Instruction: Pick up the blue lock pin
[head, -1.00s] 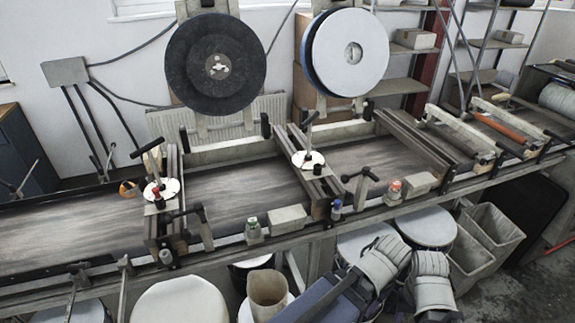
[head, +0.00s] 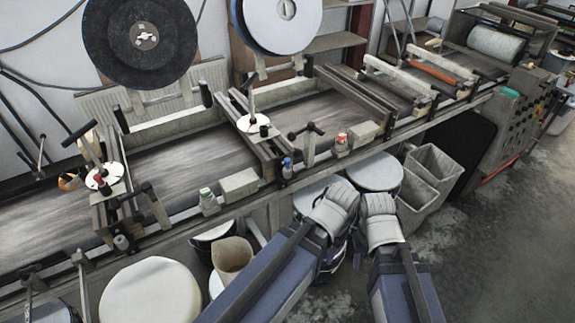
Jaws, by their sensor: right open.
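The blue lock pin (head: 287,166) stands on the front rail of the conveyor, below the middle cross frame. Only its small blue top and darker lower part show clearly. My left gripper (head: 340,197), pale grey, is in front of the conveyor, to the right of the pin and a little lower in the picture, apart from it. Whether its jaws are open is not clear. My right gripper (head: 379,205) is just to its right, farther from the pin, open and with nothing seen in it.
A red-topped fitting (head: 342,140) and a green-topped one (head: 208,198) stand along the same rail, with a pale block (head: 239,185) between the green one and the pin. Round drums (head: 374,174) and grey bins (head: 431,165) stand below.

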